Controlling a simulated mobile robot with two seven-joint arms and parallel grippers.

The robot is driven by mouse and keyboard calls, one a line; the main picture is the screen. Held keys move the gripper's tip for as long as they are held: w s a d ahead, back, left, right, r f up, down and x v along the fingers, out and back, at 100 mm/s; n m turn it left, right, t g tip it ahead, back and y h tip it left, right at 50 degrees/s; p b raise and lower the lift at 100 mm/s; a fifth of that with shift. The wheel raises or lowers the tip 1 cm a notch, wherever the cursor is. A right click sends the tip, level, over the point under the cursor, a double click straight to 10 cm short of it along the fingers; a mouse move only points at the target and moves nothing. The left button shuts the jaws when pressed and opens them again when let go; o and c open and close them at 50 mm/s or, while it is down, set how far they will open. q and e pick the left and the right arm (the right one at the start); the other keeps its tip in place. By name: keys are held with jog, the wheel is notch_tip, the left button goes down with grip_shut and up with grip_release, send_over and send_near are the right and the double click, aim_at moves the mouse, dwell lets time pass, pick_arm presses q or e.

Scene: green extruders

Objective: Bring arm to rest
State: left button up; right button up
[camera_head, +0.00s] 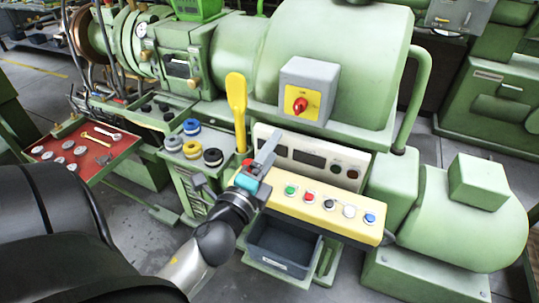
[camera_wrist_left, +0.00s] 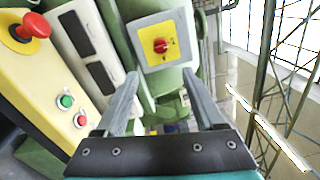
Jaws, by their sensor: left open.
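My left gripper (camera_head: 264,156) is in the head view, reaching in from the lower left, above the left end of the yellow button panel. It also shows in the left wrist view (camera_wrist_left: 162,98), where its two grey fingers stand apart with nothing between them. Beyond the fingers is a grey box with a red rotary switch (camera_head: 299,104) on a yellow plate, also in the left wrist view (camera_wrist_left: 160,46). My right gripper is not in view.
The yellow button panel (camera_head: 325,210) has several coloured buttons. A yellow lever (camera_head: 237,105) stands left of the switch box. A dark bin (camera_head: 284,247) sits below the panel. A red tray (camera_head: 80,155) with tools is at the left. Grey floor lies between the machines.

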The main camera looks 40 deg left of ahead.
pick_arm(q)
jog(key=shift+s, duration=0.25)
dwell(0.4)
